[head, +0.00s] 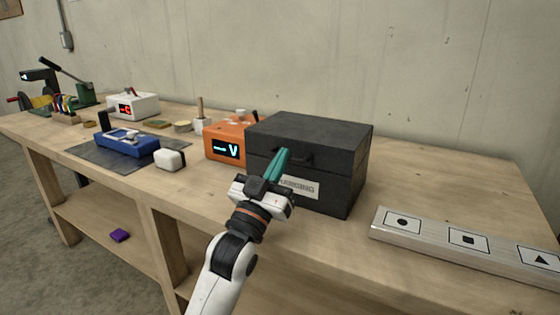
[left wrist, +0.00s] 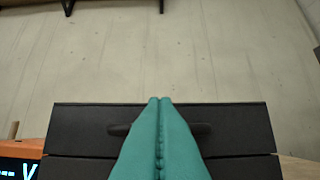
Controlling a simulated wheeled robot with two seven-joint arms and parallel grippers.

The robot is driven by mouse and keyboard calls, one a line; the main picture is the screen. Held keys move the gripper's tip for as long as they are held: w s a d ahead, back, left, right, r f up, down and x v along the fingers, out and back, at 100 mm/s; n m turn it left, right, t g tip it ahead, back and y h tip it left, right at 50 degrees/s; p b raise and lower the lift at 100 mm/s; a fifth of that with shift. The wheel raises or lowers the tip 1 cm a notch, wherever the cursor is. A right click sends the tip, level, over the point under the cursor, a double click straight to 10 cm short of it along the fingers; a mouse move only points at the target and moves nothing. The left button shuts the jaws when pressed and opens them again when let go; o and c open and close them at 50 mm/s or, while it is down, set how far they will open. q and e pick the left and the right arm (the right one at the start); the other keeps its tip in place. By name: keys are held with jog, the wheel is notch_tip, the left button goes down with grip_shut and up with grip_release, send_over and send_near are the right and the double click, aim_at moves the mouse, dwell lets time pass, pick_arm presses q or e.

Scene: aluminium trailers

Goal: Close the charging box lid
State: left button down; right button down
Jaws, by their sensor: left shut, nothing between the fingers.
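The charging box (head: 352,180) is a dark grey box with a white label on its front, standing on the wooden bench. Its lid (head: 310,134) lies flat on top and looks shut, with a dark handle on the lid's front. My left gripper (head: 284,152) has teal fingers, shut and empty, in front of the lid by the handle. In the left wrist view the fingertips (left wrist: 160,100) point at the lid front, with the handle (left wrist: 200,128) showing on both sides of them. I cannot tell whether they touch. My right gripper is not in view.
An orange device (head: 222,140) with a lit display stands close to the box's left. A light strip with symbol cards (head: 468,240) lies on the right. A blue device (head: 127,142) and a white block (head: 169,159) sit further left.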

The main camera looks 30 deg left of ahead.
pick_arm(q)
jog(key=shift+f, duration=0.1)
dwell(0.3)
